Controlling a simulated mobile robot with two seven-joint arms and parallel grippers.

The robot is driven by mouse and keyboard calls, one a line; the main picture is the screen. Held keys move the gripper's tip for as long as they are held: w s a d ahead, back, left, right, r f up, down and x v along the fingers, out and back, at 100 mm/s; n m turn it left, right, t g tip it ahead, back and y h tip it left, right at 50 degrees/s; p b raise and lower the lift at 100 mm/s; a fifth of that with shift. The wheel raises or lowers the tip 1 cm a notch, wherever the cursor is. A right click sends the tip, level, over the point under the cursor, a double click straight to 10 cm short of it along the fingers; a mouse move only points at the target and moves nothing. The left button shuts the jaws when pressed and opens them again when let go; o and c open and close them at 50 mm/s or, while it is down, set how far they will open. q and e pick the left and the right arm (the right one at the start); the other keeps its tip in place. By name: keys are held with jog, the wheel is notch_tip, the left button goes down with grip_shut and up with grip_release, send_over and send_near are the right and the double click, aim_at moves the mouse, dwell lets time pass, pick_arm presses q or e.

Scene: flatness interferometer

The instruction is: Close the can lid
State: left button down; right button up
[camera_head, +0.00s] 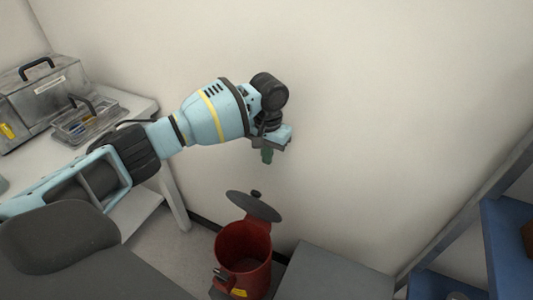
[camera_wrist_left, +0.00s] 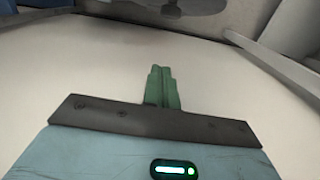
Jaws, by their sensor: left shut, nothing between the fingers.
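A red can (camera_head: 243,254) stands on the floor by the wall in the head view, with its mouth open. Its dark grey round lid (camera_head: 254,206) is raised and tilted at the back of the mouth, with a small black knob on it. My left gripper (camera_head: 267,156) hangs above the lid, apart from it. Its green fingers are shut and empty; they also show in the left wrist view (camera_wrist_left: 162,88). A grey rounded shape at the top of the wrist view may be the lid, but I cannot tell. My right gripper is not in view.
A white table (camera_head: 141,104) at the left holds a clear tray (camera_head: 88,119) and a metal-and-glass case (camera_head: 44,95). A grey box-like surface (camera_head: 325,272) stands right of the can. Blue shelving (camera_head: 507,240) is at the far right. The wall is close behind.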

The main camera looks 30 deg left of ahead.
aim_at(256, 203)
pick_arm(q)
jog(key=s+f, duration=0.4)
jog(key=f, duration=0.3)
jog(key=shift+f, duration=0.15)
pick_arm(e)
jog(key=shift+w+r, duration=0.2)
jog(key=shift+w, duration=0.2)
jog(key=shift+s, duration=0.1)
pick_arm(q)
jog(key=shift+p, duration=0.3)
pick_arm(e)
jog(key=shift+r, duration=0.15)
